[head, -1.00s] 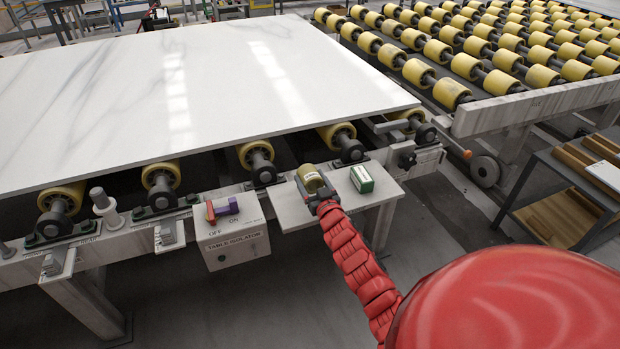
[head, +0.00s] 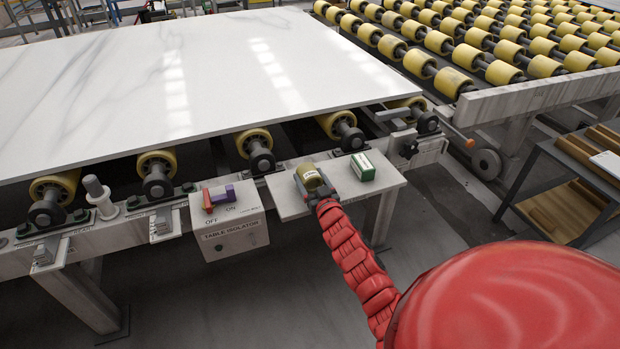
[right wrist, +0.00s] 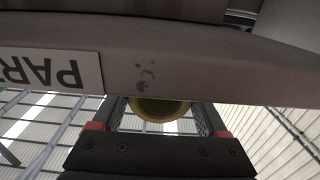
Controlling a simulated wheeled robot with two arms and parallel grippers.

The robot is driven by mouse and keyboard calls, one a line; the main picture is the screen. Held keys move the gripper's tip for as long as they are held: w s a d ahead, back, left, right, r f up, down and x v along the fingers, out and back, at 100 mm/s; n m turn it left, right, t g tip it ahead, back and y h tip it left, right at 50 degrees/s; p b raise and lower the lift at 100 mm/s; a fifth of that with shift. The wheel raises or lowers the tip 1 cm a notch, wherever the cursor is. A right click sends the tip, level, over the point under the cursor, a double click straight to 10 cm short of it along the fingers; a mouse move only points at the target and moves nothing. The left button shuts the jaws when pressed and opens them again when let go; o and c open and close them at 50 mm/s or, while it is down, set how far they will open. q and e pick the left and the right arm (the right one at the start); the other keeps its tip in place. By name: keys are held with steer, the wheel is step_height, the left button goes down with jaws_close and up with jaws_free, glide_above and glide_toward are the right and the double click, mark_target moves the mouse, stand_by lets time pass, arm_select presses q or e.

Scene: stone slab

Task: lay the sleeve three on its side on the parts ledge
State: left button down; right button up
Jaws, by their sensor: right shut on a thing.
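The sleeve (head: 307,172) is a short yellow cylinder with a pale label, at the front left part of the parts ledge (head: 287,200). My right gripper (head: 316,189) is shut on it from the front edge side. In the right wrist view the sleeve (right wrist: 160,110) shows as a yellow round between my two fingers, partly hidden by the ledge (right wrist: 210,75). Part of the ledge's sign reads upside down there. I cannot tell whether the sleeve touches the ledge, and its exact tilt is unclear. My left gripper is not in view.
A green and white box (head: 363,166) stands on the ledge to the right of the sleeve. The table isolator box (head: 229,232), with a red and purple switch (head: 218,196), is left of the ledge. A large white slab (head: 190,75) lies on rollers behind.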

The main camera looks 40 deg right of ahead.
steer(key=shift+f, duration=0.3)
steer(key=o, duration=1.4)
steer(key=shift+c, duration=0.2)
